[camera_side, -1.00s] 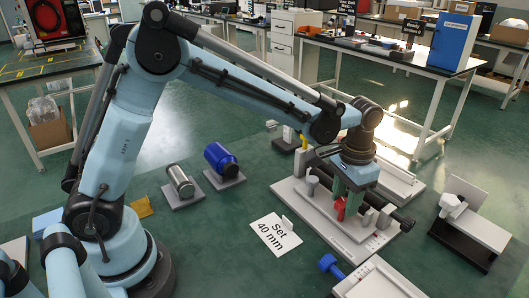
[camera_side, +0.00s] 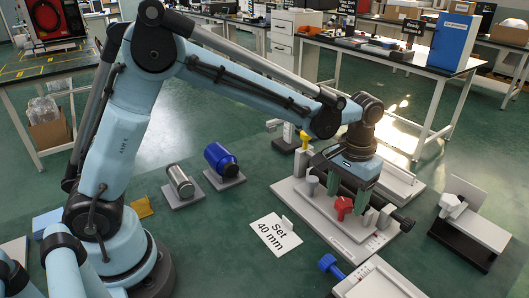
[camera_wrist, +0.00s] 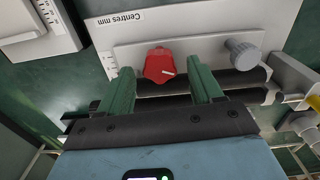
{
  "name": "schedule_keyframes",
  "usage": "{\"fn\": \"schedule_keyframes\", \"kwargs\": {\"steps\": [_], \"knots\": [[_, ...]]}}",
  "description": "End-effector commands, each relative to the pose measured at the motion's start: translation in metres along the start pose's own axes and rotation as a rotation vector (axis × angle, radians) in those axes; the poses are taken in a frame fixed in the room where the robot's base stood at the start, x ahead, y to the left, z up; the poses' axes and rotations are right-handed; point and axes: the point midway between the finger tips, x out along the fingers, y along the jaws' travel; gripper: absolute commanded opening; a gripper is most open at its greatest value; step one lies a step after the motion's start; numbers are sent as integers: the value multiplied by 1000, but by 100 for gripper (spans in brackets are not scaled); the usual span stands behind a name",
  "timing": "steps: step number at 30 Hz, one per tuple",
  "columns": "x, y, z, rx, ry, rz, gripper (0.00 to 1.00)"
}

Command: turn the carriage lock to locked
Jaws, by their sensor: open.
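A red knob (camera_side: 342,207), apparently the carriage lock, stands on the light grey plate of the fixture (camera_side: 316,213). In the wrist view the red knob (camera_wrist: 157,64) has a white mark pointing to the right and slightly down. No lock wording is readable beside it. My gripper (camera_side: 349,198) is over the fixture with its two green fingers pointing down near the knob. In the wrist view my gripper (camera_wrist: 163,80) is open and empty, its fingers apart on either side of the knob, with gaps to both.
A grey knurled knob (camera_wrist: 243,53) stands near the right finger on the carriage plate. Dark rods (camera_wrist: 185,88) run beneath. A "Set 40 mm" card (camera_side: 275,235) lies left of the fixture. A blue knob (camera_side: 330,265) is at the front, and a black-and-white stand (camera_side: 475,225) at the right.

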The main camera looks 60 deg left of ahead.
Motion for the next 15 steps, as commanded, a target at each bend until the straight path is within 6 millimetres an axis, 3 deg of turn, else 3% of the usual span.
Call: {"fn": "schedule_keyframes", "kwargs": {"steps": [15], "knots": [[-96,0,0,6,-1,1,65]]}}
